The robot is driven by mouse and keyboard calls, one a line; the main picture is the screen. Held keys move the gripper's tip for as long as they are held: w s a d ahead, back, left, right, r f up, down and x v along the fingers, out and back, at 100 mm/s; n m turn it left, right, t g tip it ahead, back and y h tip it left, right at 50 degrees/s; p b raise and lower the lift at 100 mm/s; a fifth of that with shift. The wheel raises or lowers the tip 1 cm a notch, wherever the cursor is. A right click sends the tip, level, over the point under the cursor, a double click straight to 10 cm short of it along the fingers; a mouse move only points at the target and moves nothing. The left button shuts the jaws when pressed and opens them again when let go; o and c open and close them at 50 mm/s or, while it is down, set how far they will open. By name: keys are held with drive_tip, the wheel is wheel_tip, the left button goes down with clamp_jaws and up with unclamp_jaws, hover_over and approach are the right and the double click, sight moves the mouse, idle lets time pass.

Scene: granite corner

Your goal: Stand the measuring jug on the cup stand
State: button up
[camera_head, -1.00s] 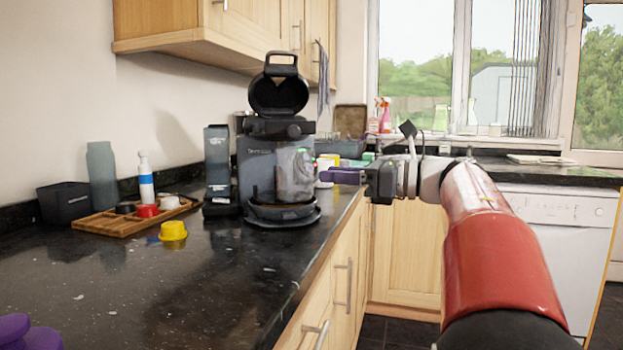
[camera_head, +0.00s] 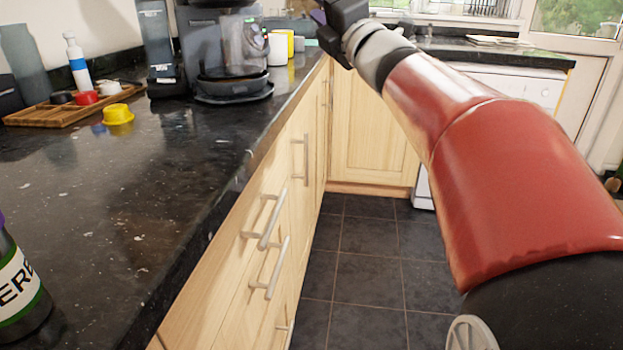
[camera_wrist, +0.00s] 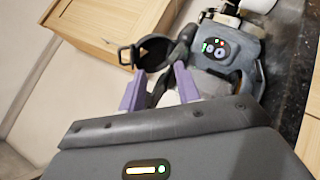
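My gripper (camera_head: 338,14) is at the top of the head view, right of the counter and high above the floor. In the wrist view its two purple fingers (camera_wrist: 158,90) are apart, with nothing held between them. A dark coffee machine (camera_head: 205,35) stands on the counter, cut off at the top. A round black stand (camera_head: 235,96) is at its foot, perhaps the cup stand. A clear greyish vessel or panel (camera_head: 238,42) shows above it; I cannot tell whether it is the measuring jug. A tall grey translucent container (camera_head: 22,60) stands far left.
A wooden tray (camera_head: 62,112) holds small coloured things and a white bottle (camera_head: 76,65). A yellow cup-shaped piece (camera_head: 118,114) lies beside it. A labelled jar (camera_head: 20,290) stands near left. White (camera_head: 278,48) and yellow containers stand behind the machine. The middle of the counter is clear.

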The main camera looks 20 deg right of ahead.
drive_tip(key=s+a+f+m+g+h, duration=0.1)
drive_tip(key=s+f+m+g+h, duration=0.25)
drive_tip(key=f+m, duration=0.5)
drive_tip(key=s+f+m+g+h, duration=0.3)
drive_tip(key=f+m+h, duration=0.1)
drive_tip(key=f+m, duration=0.45)
drive_tip(key=s+a+f+m+g+y, duration=0.1)
drive_tip(key=s+a+f+m+g, duration=0.3)
drive_tip(key=s+f, duration=0.5)
drive_tip(key=s+a+f+m+g+y, duration=0.2)
drive_tip(key=s+a+f+m+g, duration=0.2)
drive_tip(key=s+f, duration=0.5)
drive_tip(key=a+f+g, duration=0.2)
drive_tip(key=a+f, duration=0.1)
drive_tip(key=f, duration=0.1)
drive_tip(key=shift+a, duration=0.4)
drive_tip(key=shift+f+y, duration=0.1)
drive_tip(key=shift+y, duration=0.15)
drive_tip(key=shift+c, duration=0.3)
